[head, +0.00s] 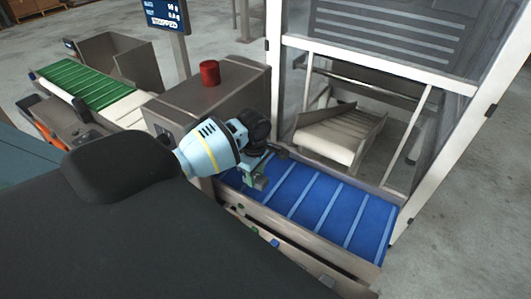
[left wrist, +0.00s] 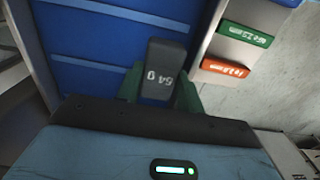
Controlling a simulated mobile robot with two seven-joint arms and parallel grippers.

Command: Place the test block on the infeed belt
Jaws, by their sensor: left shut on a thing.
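A dark block marked "64 g" (left wrist: 165,62) is gripped between the green fingers of my left gripper (left wrist: 160,92) in the left wrist view. The blue belt (left wrist: 95,50) shows behind and beside the block. In the head view my left gripper (head: 262,172) is over the near left end of the blue belt (head: 325,210). The block is not clear there. I cannot tell whether it touches the belt. My right gripper is not in view.
A grey cabinet with a red cylinder (head: 209,72) stands left of the belt, below a screen reading "STOPPED" (head: 165,20). A framed guard (head: 375,80) rises behind the belt. Most of the belt is clear.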

